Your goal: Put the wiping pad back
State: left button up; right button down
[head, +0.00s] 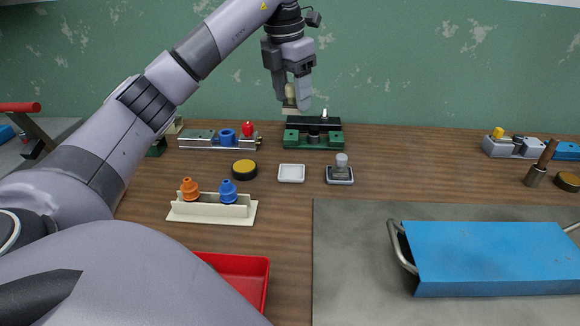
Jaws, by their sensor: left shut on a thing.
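My left gripper (298,103) is raised at the back of the bench, above and just left of the green fixture. It is shut on a cream-coloured piece with an upright grip (290,92), which looks like the wiping pad; the fingers partly hide it. The pad appears to be held clear of the bench. A small white square dish (291,173) lies empty on the wood, nearer than the fixture. My right gripper is not in view.
The green fixture (313,139) stands under the gripper. A round black-and-yellow tin (244,169) and a knobbed stamp on a dark tray (340,172) flank the dish. A cream rack (210,211) holds orange and blue bottles. A blue tray (490,255) lies on the grey mat (350,230).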

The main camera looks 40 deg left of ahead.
aim_at(285, 106)
pick_arm(q)
notch_tip(285, 106, down, 16)
jog(key=shift+r+b, duration=0.2)
jog(key=shift+b, duration=0.85)
jog(key=shift+f, duration=0.1)
jog(key=o, duration=0.9)
jog(key=shift+o, duration=0.2)
jog(key=r, duration=0.4)
jog(key=s+r+p, duration=0.1)
jog(key=r, duration=0.7)
jog(key=shift+s+a+r, duration=0.1)
jog(key=shift+s, duration=0.3)
